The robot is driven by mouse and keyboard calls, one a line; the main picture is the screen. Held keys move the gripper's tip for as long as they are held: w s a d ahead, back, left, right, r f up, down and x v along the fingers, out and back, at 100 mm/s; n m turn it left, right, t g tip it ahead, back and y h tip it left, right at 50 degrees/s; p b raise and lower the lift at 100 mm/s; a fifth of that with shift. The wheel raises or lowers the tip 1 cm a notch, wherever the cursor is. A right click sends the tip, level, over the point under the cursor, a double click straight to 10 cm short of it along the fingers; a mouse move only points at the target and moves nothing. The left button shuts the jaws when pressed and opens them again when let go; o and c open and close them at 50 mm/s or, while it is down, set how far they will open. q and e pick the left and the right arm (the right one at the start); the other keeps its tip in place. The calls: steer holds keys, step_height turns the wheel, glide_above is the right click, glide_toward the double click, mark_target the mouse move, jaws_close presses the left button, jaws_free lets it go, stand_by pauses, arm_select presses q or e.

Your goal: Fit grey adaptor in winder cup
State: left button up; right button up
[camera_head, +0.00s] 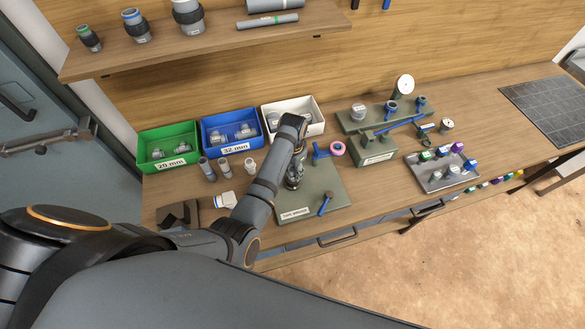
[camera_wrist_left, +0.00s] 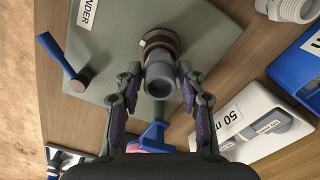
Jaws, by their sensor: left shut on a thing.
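The grey adaptor (camera_wrist_left: 161,70) is a short hollow tube between the fingers of my left gripper (camera_wrist_left: 160,82) in the left wrist view. My left gripper (camera_head: 294,180) is shut on it, over the grey-green winder board (camera_head: 330,190). The winder cup (camera_wrist_left: 158,39) shows as a round brownish rim on the board, directly beyond the adaptor. The adaptor overlaps the cup in this view, so I cannot tell whether it is inside or just above it. In the head view the gripper hides most of the adaptor and cup. My right gripper is in neither view.
A blue-handled lever (camera_head: 325,204) stands on the board near its front. A blue part with a pink ring (camera_head: 337,148) is behind the gripper. Green (camera_head: 168,160), blue (camera_head: 231,144) and white (camera_head: 318,127) bins stand behind. A grey tray (camera_head: 440,185) of small parts lies right.

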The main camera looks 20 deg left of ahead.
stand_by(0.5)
arm_select(q)
steer(key=shift+f, duration=0.55)
stand_by(0.6)
steer(key=o, duration=1.2)
steer(key=shift+o, duration=0.2)
steer(key=o, duration=0.3)
steer(key=shift+r, duration=3.5)
